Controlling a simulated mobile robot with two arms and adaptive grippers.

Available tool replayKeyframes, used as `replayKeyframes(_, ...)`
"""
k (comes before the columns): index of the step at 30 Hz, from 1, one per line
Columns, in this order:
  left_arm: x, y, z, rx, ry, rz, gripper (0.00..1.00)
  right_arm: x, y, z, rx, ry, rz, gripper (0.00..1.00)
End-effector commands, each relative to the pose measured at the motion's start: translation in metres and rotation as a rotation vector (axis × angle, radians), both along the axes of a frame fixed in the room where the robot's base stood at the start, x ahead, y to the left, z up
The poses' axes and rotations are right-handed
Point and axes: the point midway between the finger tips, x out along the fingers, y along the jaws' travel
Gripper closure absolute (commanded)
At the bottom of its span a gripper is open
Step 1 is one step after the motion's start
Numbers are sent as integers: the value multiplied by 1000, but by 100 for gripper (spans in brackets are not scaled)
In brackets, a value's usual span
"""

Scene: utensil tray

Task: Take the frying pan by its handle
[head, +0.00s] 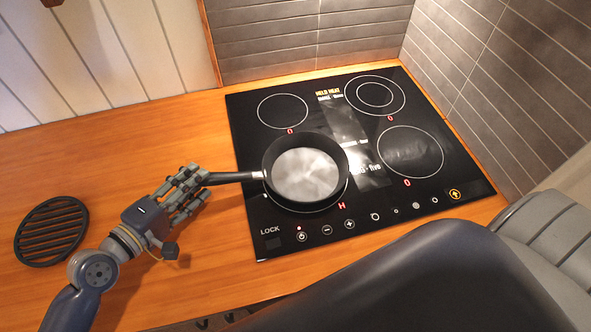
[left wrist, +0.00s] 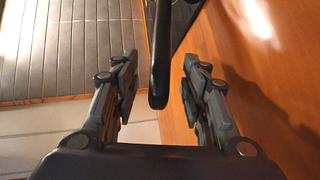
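The black frying pan (head: 305,172) sits on the front-left burner of the cooktop, its handle (head: 235,176) pointing left past the cooktop edge. My left gripper (head: 200,182) is at the free end of the handle. In the left wrist view the handle (left wrist: 159,75) comes down from the top between the two fingers of my left gripper (left wrist: 160,75). Those fingers are open, with a visible gap on each side of the handle. My right gripper is not in view.
The black cooktop (head: 265,225) is set in a wooden counter (head: 110,150). A round black slatted trivet (head: 50,231) lies at the left. Grey tiled walls (head: 500,90) stand behind and to the right. The counter left of the cooktop is mostly clear.

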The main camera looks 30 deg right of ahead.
Motion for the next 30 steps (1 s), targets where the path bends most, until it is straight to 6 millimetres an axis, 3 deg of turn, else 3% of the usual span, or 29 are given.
replayKeyframes(1, 0, 0, 0, 0, 0, 0, 68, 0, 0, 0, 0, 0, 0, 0)
replayKeyframes(5, 0, 0, 0, 0, 0, 0, 98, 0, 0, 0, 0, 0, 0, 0)
replayKeyframes(6, 0, 0, 0, -1, 1, 0, 100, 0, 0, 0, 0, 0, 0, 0)
replayKeyframes(20, 0, 0, 5, -8, -1, 1, 100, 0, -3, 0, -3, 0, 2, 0)
replayKeyframes(30, 0, -1, 43, -10, -7, 1, 100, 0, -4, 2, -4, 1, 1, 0)
